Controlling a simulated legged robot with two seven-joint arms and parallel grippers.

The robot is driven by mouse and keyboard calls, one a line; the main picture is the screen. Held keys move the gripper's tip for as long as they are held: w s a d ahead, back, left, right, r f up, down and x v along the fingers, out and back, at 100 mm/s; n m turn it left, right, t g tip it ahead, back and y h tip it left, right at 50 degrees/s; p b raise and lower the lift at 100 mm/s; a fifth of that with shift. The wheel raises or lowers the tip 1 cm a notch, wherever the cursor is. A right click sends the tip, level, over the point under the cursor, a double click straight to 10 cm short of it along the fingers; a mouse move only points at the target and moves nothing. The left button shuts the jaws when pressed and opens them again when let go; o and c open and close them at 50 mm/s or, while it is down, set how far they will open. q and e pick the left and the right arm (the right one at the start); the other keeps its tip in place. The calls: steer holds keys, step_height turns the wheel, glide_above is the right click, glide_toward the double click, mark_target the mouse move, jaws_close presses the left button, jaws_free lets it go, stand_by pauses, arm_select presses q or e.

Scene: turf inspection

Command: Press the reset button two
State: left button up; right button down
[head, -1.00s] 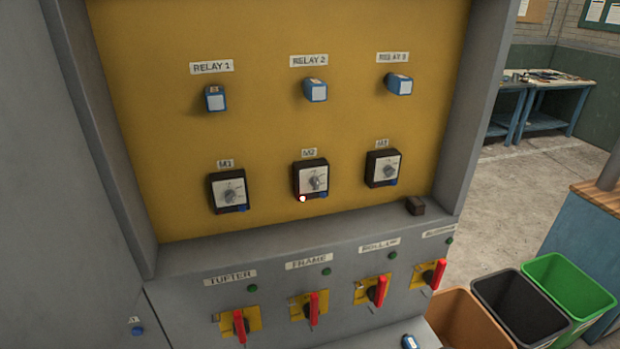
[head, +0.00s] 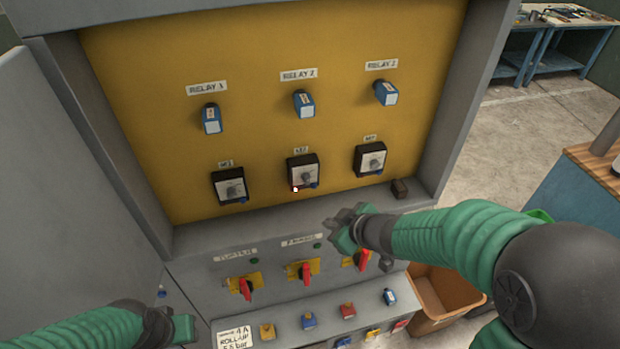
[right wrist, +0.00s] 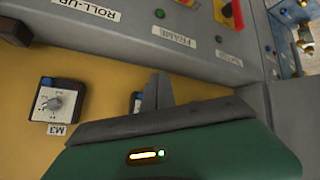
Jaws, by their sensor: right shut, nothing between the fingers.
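The middle dark box (head: 303,172), labelled M2, is on the yellow back panel with a grey dial. A small blue button (head: 314,185) is at its lower right corner, and a lit red-white lamp at its lower left. My right gripper (head: 343,228) is shut and empty, below and to the right of the box, apart from it in the head view. In the right wrist view its fingers (right wrist: 158,92) cover most of a dark box with a blue spot (right wrist: 137,98). My left gripper (head: 182,328) is at the lower left; its fingers are unclear.
Similar boxes M1 (head: 230,186) and M3 (head: 371,158) flank the middle one. Blue relays (head: 304,103) hang above. Red switch handles (head: 305,273) stick out below. Grey cabinet walls border the panel.

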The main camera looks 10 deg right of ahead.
mark_target(314, 186)
steer(key=shift+s+a, duration=0.1)
steer(key=w+p, duration=0.2)
steer(key=w, duration=0.7)
steer(key=shift+a, duration=0.2)
stand_by(1.8)
steer(key=shift+w+p, duration=0.3)
steer(key=shift+p, duration=0.25)
